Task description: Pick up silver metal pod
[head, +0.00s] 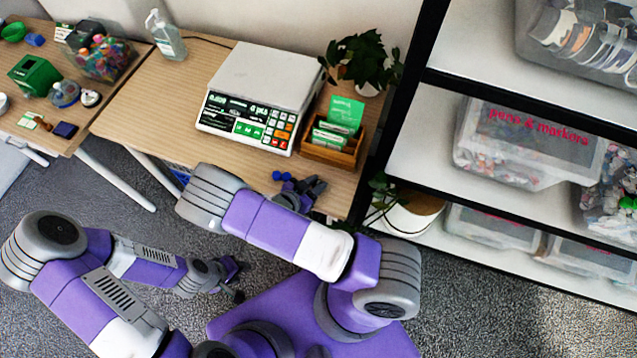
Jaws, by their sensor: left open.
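I cannot make out for sure which thing is the silver metal pod. A small round whitish item (90,98) with a dark spot lies on the left table, and a pale grey rounded item (3,102) is cut off at the left edge. My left gripper (238,278) is open and empty, low over the grey carpet, well away from both tables' tops. My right gripper (312,188) is at the front edge of the scale's table; its fingers are small and dark, and I cannot tell how far apart they are. A small blue item (282,176) is beside it.
The wooden table (150,105) holds a scale (262,85), a pump bottle (166,35), a wooden card box (335,150) and a plant (365,60). The left table has a green box (34,76) and a clear bin (105,60). A black-framed shelf (425,130) stands right.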

